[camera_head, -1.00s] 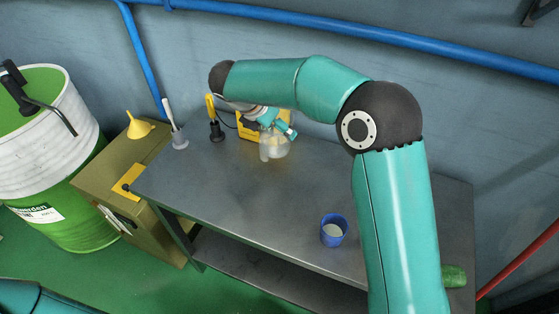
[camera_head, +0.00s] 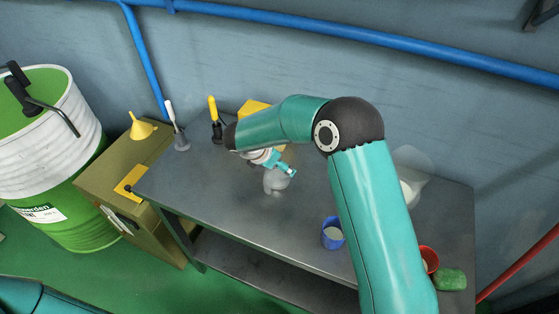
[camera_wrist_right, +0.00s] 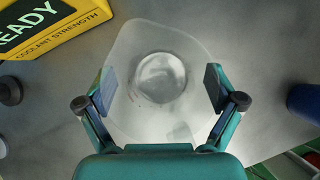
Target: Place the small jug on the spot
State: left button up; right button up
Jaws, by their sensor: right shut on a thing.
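The small jug (camera_head: 276,181) is translucent and pale, at the middle of the grey cart top in the head view. My right gripper (camera_head: 284,176) is shut on it. In the right wrist view the jug (camera_wrist_right: 160,78) sits between the two fingers of the gripper (camera_wrist_right: 160,90), its round base seen from above. I cannot tell whether the base touches the cart. I cannot make out a marked spot; it may be hidden. My left gripper is out of view.
A yellow box (camera_head: 252,108), a yellow-handled tool (camera_head: 214,115) and a grey holder (camera_head: 181,140) stand behind left. A blue cup (camera_head: 332,235), red cup (camera_head: 429,259), green object (camera_head: 450,279) and larger translucent vessel (camera_head: 413,162) are right. The cart's left front is clear.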

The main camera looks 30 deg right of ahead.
jog(key=o, duration=1)
